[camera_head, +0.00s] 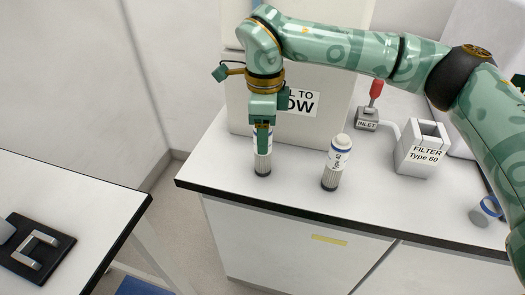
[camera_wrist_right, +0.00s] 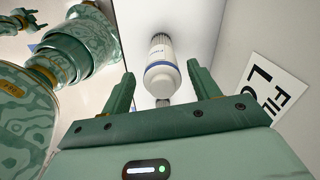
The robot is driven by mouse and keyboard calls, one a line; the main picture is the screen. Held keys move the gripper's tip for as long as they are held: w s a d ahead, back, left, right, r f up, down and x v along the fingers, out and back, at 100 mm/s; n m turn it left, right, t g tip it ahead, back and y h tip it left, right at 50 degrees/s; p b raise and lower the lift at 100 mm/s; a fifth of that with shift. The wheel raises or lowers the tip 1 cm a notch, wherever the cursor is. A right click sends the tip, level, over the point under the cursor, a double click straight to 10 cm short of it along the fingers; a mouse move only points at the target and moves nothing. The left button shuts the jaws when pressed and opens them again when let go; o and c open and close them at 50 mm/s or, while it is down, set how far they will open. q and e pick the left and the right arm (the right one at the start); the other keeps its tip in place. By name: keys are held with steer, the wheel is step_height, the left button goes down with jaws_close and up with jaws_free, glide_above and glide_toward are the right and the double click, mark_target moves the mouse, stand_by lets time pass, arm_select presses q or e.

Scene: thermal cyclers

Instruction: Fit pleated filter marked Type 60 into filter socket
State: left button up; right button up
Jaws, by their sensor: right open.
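My right gripper (camera_head: 263,140) points down over a white pleated filter (camera_head: 262,162) with a grey ribbed lower end, upright near the bench's left end. Its jaws are open; in the right wrist view the filter (camera_wrist_right: 161,68) shows beyond and between the fingertips (camera_wrist_right: 163,85), with a blue band. I cannot tell whether a finger touches it. A second similar filter (camera_head: 337,163) stands to the right, slightly tilted in the picture. The type markings on both are too small to read. The white filter socket (camera_head: 421,150), labelled "FILTER Type 60", stands farther right, open at the top.
A grey inlet block (camera_head: 367,118) with a red handle stands behind, left of the socket. A large white box (camera_head: 325,85) with a sign stands behind the gripper. A blue-rimmed round item (camera_head: 485,211) lies at the right. Bench top (camera_head: 300,197) is clear near the front edge.

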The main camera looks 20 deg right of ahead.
mark_target(262, 162)
steer(key=f, duration=0.2)
steer(key=f+b, duration=0.1)
steer(key=f, duration=0.1)
steer(key=shift+w+a, duration=0.15)
steer(key=shift+w, duration=0.15)
steer(key=shift+s+r, duration=0.1)
steer(key=c, duration=1.2)
